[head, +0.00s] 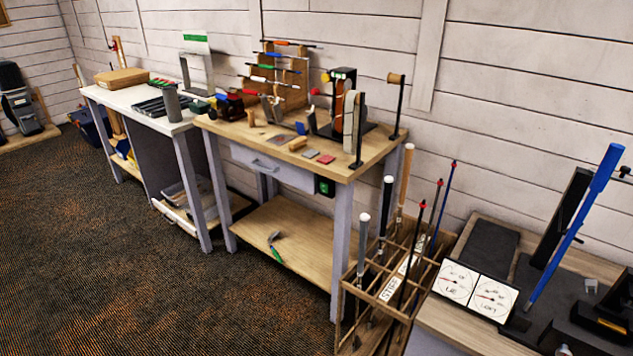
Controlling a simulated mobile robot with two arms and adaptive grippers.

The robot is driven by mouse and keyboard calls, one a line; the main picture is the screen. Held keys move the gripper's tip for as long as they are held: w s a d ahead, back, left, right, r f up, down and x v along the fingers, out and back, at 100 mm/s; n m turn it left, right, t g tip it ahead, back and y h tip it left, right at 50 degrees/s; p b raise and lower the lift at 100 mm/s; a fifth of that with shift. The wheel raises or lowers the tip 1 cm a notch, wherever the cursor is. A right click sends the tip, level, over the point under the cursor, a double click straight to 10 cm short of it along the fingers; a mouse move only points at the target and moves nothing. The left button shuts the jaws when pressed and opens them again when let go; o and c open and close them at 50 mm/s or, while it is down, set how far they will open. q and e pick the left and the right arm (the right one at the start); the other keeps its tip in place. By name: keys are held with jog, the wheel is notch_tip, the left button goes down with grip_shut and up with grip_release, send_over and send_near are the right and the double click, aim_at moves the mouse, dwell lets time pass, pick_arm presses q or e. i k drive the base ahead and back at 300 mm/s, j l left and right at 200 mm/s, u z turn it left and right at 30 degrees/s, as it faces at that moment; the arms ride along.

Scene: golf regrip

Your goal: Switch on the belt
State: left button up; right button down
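A belt sander (353,122) with an upright tan and brown belt stands at the right end of the wooden workbench (228,127). I cannot tell whether the belt is moving. A small black box with a green switch (324,186) is fixed to the bench's front, right of the drawer and below the sander. Its on or off position is too small to tell. Neither of my grippers is in view.
A wooden rack of clubs (391,290) stands on the floor right of the bench. A gauge station with two dials (473,290) is at the right. A white-topped table (128,102) is further left. The dark carpet (130,240) in front is clear.

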aim_at(323, 187)
jog(key=i+j+u, duration=0.2)
jog(key=i, duration=0.25)
jog(key=i+j+u, duration=0.15)
jog(key=i, duration=0.35)
jog(key=i+j+u, duration=0.1)
jog(key=i+j, duration=0.3)
jog(key=j, duration=0.15)
